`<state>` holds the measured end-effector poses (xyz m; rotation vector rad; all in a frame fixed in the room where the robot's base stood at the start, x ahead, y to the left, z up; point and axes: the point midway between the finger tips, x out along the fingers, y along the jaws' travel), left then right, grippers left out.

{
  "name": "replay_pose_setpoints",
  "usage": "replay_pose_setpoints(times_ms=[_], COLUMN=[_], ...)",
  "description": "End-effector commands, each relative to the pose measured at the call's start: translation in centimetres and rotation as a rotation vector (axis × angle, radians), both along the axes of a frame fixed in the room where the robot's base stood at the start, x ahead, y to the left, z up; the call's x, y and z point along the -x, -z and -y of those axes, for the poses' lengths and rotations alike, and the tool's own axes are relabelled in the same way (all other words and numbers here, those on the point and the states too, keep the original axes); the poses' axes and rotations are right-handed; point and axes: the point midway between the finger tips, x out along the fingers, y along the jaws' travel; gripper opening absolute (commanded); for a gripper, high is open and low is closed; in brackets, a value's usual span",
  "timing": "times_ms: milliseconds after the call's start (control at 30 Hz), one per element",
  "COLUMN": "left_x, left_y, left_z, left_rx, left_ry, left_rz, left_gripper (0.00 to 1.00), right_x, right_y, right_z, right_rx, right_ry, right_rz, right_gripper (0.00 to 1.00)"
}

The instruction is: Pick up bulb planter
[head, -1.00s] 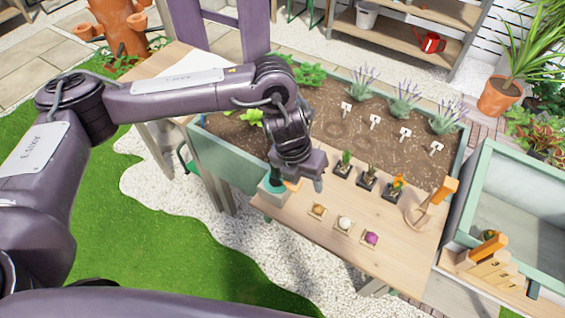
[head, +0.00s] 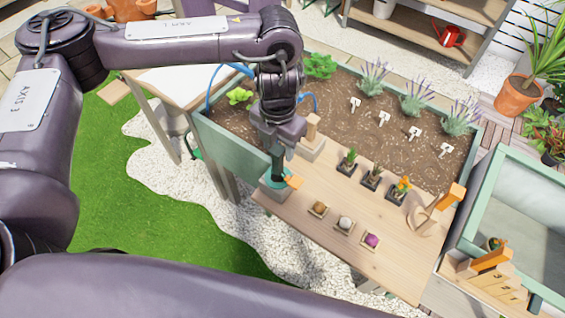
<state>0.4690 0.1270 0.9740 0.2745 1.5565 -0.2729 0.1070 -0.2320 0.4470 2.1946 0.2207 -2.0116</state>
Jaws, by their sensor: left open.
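What looks like the bulb planter (head: 277,176) is a dark teal tool with an orange part, upright in a pale block-like holder at the left end of the wooden potting table in the head view. My left gripper (head: 278,155) points down directly above it, its fingers open around or just over the tool's top. The gripper hides that top, and I cannot tell whether the fingers touch it. My right gripper is out of view.
A wooden block with an upright post (head: 311,137) stands close right of the gripper. Several small potted plants (head: 371,176) and bulbs on small trays (head: 344,224) lie further right. The soil bed (head: 340,115) is behind.

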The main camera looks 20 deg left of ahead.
Motion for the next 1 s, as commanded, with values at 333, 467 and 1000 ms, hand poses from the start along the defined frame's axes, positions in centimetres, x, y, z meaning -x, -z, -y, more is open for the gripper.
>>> replay_pose_setpoints(times_ms=[333, 467, 1000], left_x=[0.1, 0.0, -0.1], left_y=[2.3, 3.4, 7.8], left_z=[0.0, -0.1, -0.5], left_rx=[0.002, 0.001, 0.001], left_ry=[-0.002, -0.003, 0.000], left_rz=[-0.004, -0.003, 0.001], left_gripper=[0.45, 0.45, 0.45], right_x=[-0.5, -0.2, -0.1], right_y=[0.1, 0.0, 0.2], right_z=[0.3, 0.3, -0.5], right_rx=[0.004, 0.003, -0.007], right_ry=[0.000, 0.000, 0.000], right_rz=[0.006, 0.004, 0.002], right_gripper=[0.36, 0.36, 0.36])
